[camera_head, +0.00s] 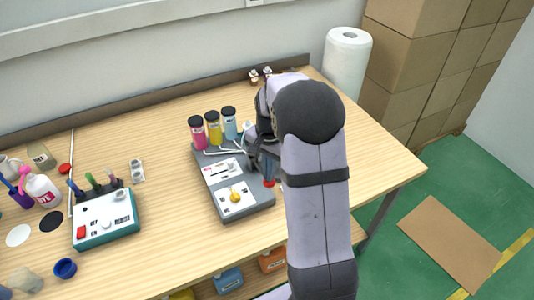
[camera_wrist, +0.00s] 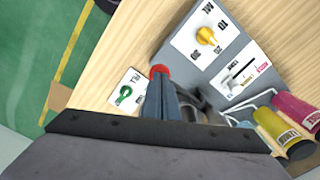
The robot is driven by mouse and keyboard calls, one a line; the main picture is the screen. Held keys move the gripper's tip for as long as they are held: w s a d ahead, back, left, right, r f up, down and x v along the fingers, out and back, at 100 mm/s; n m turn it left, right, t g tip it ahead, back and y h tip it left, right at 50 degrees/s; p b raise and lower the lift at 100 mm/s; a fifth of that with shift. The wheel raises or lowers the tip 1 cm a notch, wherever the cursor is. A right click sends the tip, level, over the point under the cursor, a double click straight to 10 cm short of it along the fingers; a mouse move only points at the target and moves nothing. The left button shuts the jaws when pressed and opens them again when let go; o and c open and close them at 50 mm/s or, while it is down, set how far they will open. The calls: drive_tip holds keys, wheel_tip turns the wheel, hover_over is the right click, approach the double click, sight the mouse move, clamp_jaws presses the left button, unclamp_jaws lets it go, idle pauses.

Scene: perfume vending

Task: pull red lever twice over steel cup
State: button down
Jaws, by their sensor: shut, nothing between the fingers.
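The grey dispenser (camera_head: 213,186) stands on the table with pink, yellow and light blue bottles at its back and a yellow knob (camera_head: 235,196) on its front panel. My gripper (camera_head: 265,172) is shut and empty at the dispenser's right side, pointing down. A red tip (camera_head: 269,183) shows at the end of the fingers; it also shows in the wrist view (camera_wrist: 160,70). I cannot tell whether this is the red lever's knob or part of my fingers. My arm hides the area behind it. I cannot make out the steel cup.
A white and teal device (camera_head: 105,222) with several pens stands at left, near a white bottle (camera_head: 42,191). A paper roll (camera_head: 346,62) stands at the back right. A white card with a green piece (camera_wrist: 124,95) lies beside the dispenser.

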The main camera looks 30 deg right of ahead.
drive_tip(key=shift+r+p, duration=1.8)
drive_tip(key=shift+r, duration=0.6)
drive_tip(key=n, duration=0.2)
drive_tip(key=shift+w+d+n, duration=0.1)
drive_tip(key=shift+w+n, duration=0.2)
drive_tip(key=s+a+f+n+g, duration=0.1)
drive_tip(key=s+a+f+n, duration=0.15)
drive_tip(key=s, duration=0.35)
drive_tip(key=s+a+f+n+g, duration=0.1)
drive_tip(key=s+a+f+n, duration=0.2)
drive_tip(key=s, duration=0.4)
drive_tip(key=s+a+r+n, duration=0.2)
drive_tip(key=s+a+r, duration=0.15)
drive_tip(key=s, duration=0.55)
drive_tip(key=shift+w+a+r+n+t, duration=0.45)
drive_tip(key=shift+a+r+n+t, duration=0.05)
drive_tip(key=shift+a+r, duration=0.3)
drive_tip(key=shift+w+a+r+n+t, duration=0.4)
drive_tip(key=shift+a+r+n+t, duration=0.1)
drive_tip(key=shift+a+r, duration=0.25)
